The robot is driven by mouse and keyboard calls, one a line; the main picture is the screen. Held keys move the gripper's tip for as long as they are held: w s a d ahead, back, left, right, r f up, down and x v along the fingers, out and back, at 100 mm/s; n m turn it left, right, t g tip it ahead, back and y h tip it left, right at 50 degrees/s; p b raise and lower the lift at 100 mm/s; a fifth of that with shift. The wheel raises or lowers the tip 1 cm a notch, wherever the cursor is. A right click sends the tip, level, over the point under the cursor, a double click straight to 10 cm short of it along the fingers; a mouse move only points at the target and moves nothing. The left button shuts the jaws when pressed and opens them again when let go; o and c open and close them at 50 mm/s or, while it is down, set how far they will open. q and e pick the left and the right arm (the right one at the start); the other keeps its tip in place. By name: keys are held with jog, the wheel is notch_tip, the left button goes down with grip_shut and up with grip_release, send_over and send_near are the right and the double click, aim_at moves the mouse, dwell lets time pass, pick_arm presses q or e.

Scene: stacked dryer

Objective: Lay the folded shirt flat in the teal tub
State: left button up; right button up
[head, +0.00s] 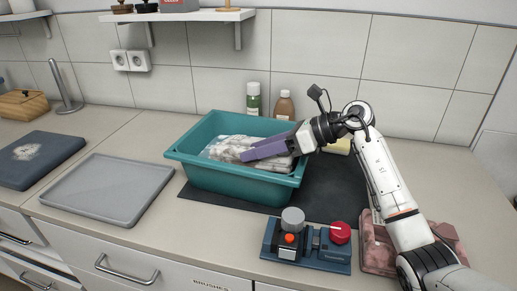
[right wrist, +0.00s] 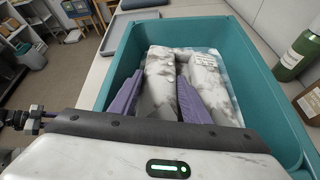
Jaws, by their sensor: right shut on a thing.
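The teal tub (head: 232,184) stands on a black mat on the counter. The folded shirt (head: 226,147), white with grey marbling, lies inside it, and part of it is hidden by my right gripper (head: 244,156). The gripper's purple fingers reach down into the tub from the right. In the right wrist view the fingers (right wrist: 158,92) close on a raised fold of the shirt (right wrist: 205,70), within the walls of the tub (right wrist: 262,75). A small printed label shows on the shirt. My left gripper is not in view.
A grey tray (head: 112,188) lies left of the tub. A blue control box (head: 307,258) with knobs stands in front. Green (head: 253,98) and brown (head: 284,105) bottles stand behind. Pink folded cloth (head: 378,247) lies under my right arm.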

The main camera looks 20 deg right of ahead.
jog(key=shift+f, duration=0.3)
jog(key=shift+s+f+b, duration=0.1)
jog(key=shift+f+b, duration=0.3)
jog(key=shift+b, duration=0.05)
jog(key=o, duration=1.2)
jog(key=shift+a+f, duration=0.1)
jog(key=shift+f, duration=0.1)
jog(key=shift+r, duration=0.15)
jog(key=shift+s+d+r+p, duration=0.15)
jog(key=shift+d+r+p, duration=0.25)
jog(key=shift+r+p, duration=0.3)
jog(key=p+v, duration=0.1)
jog(key=v, duration=1)
jog(key=shift+d+r, duration=0.1)
jog(key=shift+r, duration=0.2)
